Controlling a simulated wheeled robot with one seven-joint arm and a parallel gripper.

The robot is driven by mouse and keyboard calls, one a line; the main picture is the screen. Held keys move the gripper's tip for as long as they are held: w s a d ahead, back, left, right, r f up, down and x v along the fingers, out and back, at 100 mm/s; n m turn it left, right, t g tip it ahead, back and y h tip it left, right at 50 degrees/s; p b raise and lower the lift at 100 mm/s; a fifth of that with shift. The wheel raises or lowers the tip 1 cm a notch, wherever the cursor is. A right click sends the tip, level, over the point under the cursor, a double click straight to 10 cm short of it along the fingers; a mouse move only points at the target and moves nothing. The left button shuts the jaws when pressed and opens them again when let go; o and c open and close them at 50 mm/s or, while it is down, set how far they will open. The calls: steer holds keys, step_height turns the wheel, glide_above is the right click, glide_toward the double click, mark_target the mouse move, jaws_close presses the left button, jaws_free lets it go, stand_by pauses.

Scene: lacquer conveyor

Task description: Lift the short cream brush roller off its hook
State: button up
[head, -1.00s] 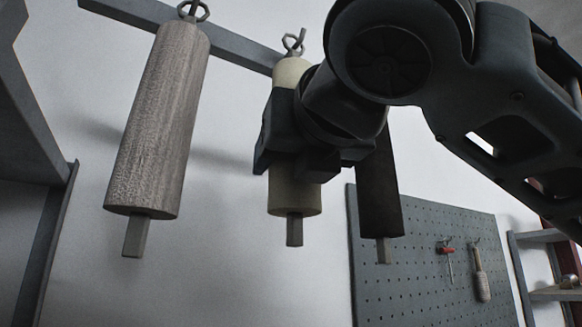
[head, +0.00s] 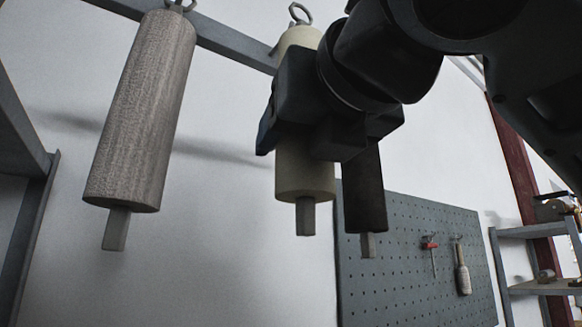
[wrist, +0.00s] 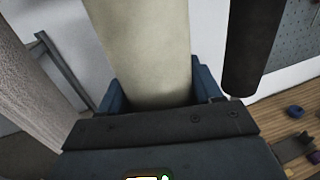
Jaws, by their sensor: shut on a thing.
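The short cream brush roller (head: 304,175) is upright in my gripper (head: 292,125), which is shut around its upper half. The cream roller's top, metal ring and lower square shaft end show past the gripper. Its ring stands above the rail line, and I see no hook passing through it. In the wrist view the cream roller (wrist: 145,45) runs up between the blue fingers of my gripper (wrist: 158,95). The gripper and wrist hide the roller's middle.
A longer grey-brown roller (head: 145,110) hangs close on the left from the grey rail (head: 228,42). A dark roller (head: 365,190) is just right of the cream one, partly hidden by my wrist. A pegboard (head: 400,265) and shelves (head: 540,288) stand behind at right.

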steer(key=shift+s+d, duration=0.45)
steer(key=shift+s, duration=0.25)
steer(key=shift+s+d, duration=0.45)
steer(key=shift+s, duration=0.2)
